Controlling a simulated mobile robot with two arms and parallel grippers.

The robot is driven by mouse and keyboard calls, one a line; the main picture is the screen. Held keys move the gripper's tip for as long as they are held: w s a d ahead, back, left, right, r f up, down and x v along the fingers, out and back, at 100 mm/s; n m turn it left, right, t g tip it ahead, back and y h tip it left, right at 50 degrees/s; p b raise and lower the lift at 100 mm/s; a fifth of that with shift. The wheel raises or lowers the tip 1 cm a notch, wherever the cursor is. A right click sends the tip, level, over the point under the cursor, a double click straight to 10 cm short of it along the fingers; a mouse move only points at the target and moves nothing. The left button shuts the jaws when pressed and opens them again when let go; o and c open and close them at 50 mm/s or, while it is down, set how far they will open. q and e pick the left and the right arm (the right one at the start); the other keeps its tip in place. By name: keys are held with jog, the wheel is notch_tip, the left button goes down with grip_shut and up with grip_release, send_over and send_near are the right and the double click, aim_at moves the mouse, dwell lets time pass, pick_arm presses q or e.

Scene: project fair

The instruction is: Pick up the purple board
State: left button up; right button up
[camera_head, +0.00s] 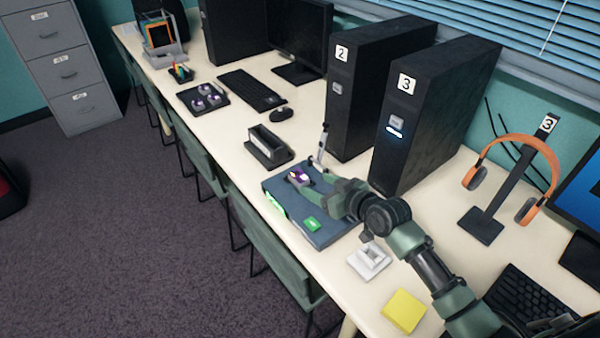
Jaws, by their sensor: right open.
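A small purple board (296,175) with a pale patch lies on the dark blue, flat-topped box (336,231) at mid-table. My right gripper (312,179) is open and low over the box, its green finger just right of the purple board. I cannot tell whether the gripper touches it, and the hand hides part of the box top. A black tray (187,93) further back holds several small purple-and-white pieces. My left gripper is out of view.
Black computer towers labelled 2 (372,75) and 3 (434,118) stand behind the box. A white block (369,262), yellow pad (403,311), and headphone stand (482,227) with orange headphones are nearer right.

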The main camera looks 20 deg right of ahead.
aim_at(303, 179)
jog(key=x, duration=0.2)
jog(key=shift+w+a+f, duration=0.1)
jog(key=shift+w+a, duration=0.2)
jog(key=shift+x, duration=1.2)
jog(key=shift+w+f, duration=0.3)
jog(key=shift+w, duration=0.1)
grip_shut()
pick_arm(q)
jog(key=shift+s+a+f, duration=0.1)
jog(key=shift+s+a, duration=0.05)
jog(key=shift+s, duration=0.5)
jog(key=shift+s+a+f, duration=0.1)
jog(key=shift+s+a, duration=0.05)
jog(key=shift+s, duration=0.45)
